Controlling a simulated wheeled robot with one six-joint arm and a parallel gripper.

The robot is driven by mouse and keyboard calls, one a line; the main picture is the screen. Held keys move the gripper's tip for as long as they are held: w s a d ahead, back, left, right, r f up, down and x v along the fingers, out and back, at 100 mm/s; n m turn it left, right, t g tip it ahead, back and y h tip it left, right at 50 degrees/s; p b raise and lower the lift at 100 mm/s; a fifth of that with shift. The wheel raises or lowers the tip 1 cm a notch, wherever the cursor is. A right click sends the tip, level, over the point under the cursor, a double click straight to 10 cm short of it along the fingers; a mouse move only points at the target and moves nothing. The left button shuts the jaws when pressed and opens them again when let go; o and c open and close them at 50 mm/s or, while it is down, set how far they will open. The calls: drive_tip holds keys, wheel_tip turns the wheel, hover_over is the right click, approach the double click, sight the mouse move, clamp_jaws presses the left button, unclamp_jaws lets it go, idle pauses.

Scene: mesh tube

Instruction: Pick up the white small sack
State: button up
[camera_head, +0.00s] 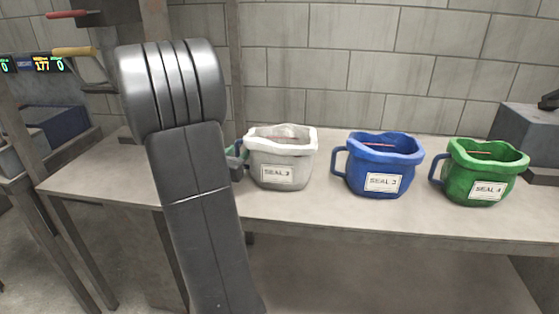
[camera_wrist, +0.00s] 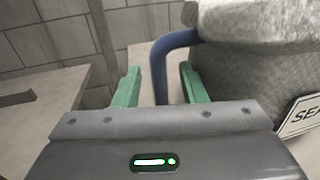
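The white small sack (camera_head: 281,162) stands upright on the table, with an open top and a label that seems to read SEAL 2. In the wrist view its pale grey wall (camera_wrist: 260,65) fills the right side, and its dark blue handle (camera_wrist: 160,62) rises between my fingers. My gripper (camera_wrist: 162,88) is open, with one green finger on each side of the handle and a visible gap on both sides. In the head view my gripper (camera_head: 235,160) is at the sack's left side, mostly hidden behind my arm.
A blue sack (camera_head: 379,165) and a green sack (camera_head: 480,172) stand to the right on the same table (camera_head: 330,212). A grey box-like object (camera_head: 527,135) is at the far right. A block wall (camera_head: 400,60) rises behind. The table's left part is bare.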

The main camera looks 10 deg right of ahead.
drive_tip(key=shift+w, duration=0.1)
drive_tip(key=shift+c, duration=0.2)
clamp_jaws()
drive_tip(key=shift+r, duration=0.1)
